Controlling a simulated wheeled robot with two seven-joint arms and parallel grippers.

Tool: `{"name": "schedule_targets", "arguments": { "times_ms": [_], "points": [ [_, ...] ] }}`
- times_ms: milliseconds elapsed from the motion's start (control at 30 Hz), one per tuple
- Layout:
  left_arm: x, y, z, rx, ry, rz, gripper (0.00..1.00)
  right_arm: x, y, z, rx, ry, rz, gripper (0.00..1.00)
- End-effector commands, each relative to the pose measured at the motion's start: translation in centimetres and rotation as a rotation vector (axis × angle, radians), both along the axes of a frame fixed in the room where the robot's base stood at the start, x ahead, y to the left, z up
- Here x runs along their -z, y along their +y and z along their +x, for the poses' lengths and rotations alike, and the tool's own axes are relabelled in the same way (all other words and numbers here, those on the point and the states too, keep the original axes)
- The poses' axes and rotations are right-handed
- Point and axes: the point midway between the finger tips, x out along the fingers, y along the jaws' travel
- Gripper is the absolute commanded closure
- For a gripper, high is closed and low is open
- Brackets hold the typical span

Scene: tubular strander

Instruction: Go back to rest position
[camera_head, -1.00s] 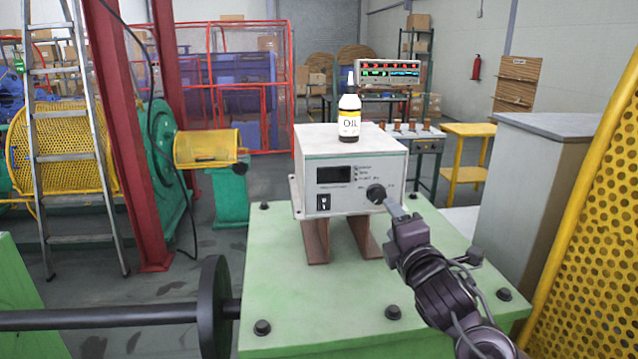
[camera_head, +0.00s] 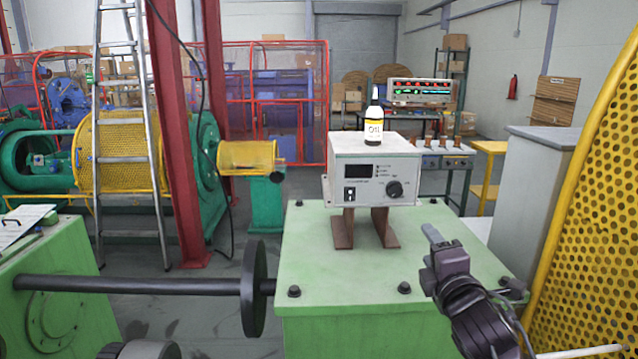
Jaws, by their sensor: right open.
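My right gripper (camera_head: 434,240) is in the lower right of the head view, open and empty. It is above the right part of the green machine block (camera_head: 340,262), apart from the control box. The white control box (camera_head: 345,186) stands on two brown feet on that block. Its black knob (camera_head: 394,189) is on the right of its front face, with a dark display and a switch to the left. An oil bottle (camera_head: 374,128) stands upright on top of the box. My left gripper is not in view.
A black shaft with a disc (camera_head: 254,288) runs left of the block to another green housing (camera_head: 60,290). A yellow perforated guard (camera_head: 590,200) and a grey cabinet (camera_head: 535,190) stand at the right. A ladder (camera_head: 125,130) and red posts (camera_head: 172,130) stand at the left.

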Motion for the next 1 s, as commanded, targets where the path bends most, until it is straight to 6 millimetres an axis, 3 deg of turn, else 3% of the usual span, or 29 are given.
{"name": "schedule_targets", "arguments": {
  "times_ms": [333, 567, 667, 800, 1000],
  "points": [
    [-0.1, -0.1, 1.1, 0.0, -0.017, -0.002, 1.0, 6.1, 1.6, -2.5, 0.024, 0.193, 0.243, 0.45],
    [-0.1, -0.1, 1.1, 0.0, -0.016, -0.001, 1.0, 12.6, 2.6, -6.5, 0.107, 0.413, 0.518, 0.45],
    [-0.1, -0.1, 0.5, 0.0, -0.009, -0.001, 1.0, 16.2, 2.9, -9.4, 0.187, 0.541, 0.679, 0.45],
    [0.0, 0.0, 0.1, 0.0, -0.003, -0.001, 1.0, 21.1, 2.8, -14.7, 0.366, 0.732, 0.924, 0.45],
    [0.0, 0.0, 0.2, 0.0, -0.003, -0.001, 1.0, 25.5, 2.1, -21.4, 0.627, 0.904, 1.158, 0.45]
  ]
}}
